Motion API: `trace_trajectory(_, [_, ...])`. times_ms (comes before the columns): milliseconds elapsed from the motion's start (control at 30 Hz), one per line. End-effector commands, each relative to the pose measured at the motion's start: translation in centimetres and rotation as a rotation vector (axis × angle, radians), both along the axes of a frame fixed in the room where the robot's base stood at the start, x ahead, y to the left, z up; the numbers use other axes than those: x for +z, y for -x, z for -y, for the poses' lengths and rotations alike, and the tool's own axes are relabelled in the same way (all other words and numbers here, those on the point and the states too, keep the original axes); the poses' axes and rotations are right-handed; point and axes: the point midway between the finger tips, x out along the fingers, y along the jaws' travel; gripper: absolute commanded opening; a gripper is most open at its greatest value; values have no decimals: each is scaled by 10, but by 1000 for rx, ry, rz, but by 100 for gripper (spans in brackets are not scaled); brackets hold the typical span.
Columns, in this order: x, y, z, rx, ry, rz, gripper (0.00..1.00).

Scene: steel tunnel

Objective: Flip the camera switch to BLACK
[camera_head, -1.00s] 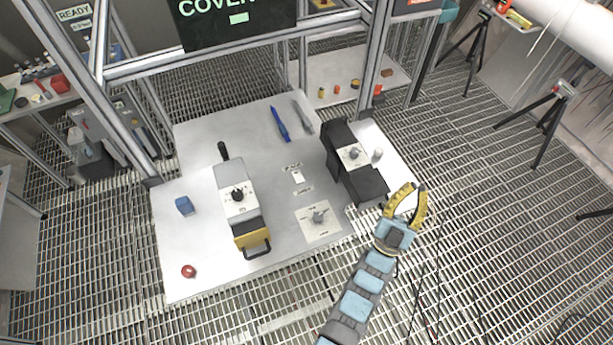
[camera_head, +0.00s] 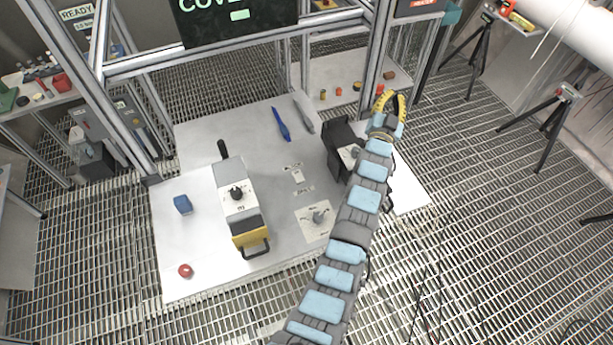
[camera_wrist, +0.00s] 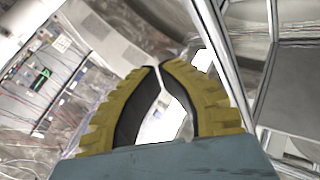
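Several controls stand on the white table. A small white switch piece (camera_head: 297,177) lies mid-table between two labels too small to read. A white plate with a grey knob (camera_head: 319,217) is nearer the front. A grey-and-yellow device with a black knob (camera_head: 237,193) stands to the left. A black device (camera_head: 340,138) with a knob is on the right, partly hidden by my arm. I cannot tell which one is the camera switch. My gripper (camera_head: 393,94) is beyond the table's right side, empty. Its yellow fingertips nearly meet in the wrist view (camera_wrist: 160,66).
A blue block (camera_head: 182,204), a red button (camera_head: 185,271) and a blue tool (camera_head: 281,124) lie on the table. A black screen (camera_head: 235,20) hangs behind on a metal frame. Tripods (camera_head: 556,105) stand on the right.

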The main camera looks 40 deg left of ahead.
Motion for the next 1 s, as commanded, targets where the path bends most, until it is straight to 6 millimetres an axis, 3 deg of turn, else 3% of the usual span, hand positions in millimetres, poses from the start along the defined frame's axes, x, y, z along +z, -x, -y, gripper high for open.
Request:
trace_trajectory(333, [11,-17,-95,119,8,-250,0])
trace_trajectory(600, [-3,-3,-160,193,49,-524,0])
trace_trajectory(767, [-23,14,-179,197,85,-706,0])
trace_trajectory(1000, [-59,46,-182,137,143,-983,0])
